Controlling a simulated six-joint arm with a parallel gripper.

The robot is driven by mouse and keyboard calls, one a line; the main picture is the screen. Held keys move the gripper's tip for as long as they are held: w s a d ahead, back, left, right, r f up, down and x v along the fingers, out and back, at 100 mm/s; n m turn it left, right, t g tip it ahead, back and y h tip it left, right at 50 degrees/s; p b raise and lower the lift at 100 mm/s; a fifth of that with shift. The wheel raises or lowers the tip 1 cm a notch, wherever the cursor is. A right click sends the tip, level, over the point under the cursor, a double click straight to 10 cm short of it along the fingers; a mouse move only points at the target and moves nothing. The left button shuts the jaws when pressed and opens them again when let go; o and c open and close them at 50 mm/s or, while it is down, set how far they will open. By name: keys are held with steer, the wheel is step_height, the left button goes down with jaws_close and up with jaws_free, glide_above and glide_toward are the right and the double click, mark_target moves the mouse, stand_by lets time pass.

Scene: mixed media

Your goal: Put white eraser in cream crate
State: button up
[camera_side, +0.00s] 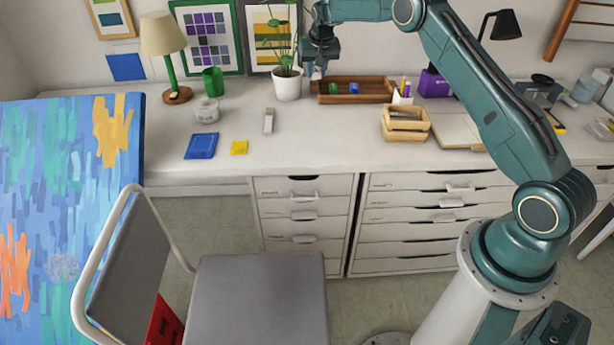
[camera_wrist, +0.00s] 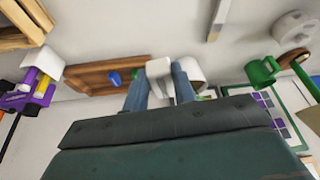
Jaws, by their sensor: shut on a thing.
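My gripper (camera_side: 317,72) is shut on the white eraser, and its tip shows at the fingers. In the wrist view the white eraser (camera_wrist: 158,67) sits between the two fingertips of my gripper (camera_wrist: 160,84). It is held up in front of the plant pot and the left end of the brown tray. The cream crate (camera_side: 406,136), a pale slatted wooden box, stands on the desk to the right of my gripper. Part of the crate (camera_wrist: 22,40) shows at the wrist view's top left corner. Its inside is mostly hidden.
The brown tray (camera_side: 378,97) holds a green and a blue block. A white pot (camera_side: 287,86) with a plant stands left of it. A white pen holder (camera_side: 402,98) and purple box (camera_side: 434,84) stand behind the crate. The desk's front middle is clear.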

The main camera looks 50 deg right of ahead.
steer(key=s+d+f+n+t+y, duration=0.1)
steer(key=s+d+f+n+y, duration=0.25)
steer(key=s+d+n, duration=0.6)
steer(key=n+g+y, duration=0.1)
steer(key=n+y, duration=0.1)
steer(key=n, duration=0.4)
glide_above(416, 109)
steer(key=s+a, duration=0.2)
steer(key=a, duration=0.3)
steer(key=f, duration=0.1)
steer(key=shift+w+d+f, duration=0.1)
steer(key=shift+f, duration=2)
steer(key=shift+w+d+f, duration=0.1)
steer(key=shift+f, duration=1.95)
steer(key=shift+f, duration=0.4)
steer(key=o, duration=0.9)
steer(key=shift+o, duration=0.2)
steer(key=shift+r, duration=0.55)
steer(key=v, duration=0.7)
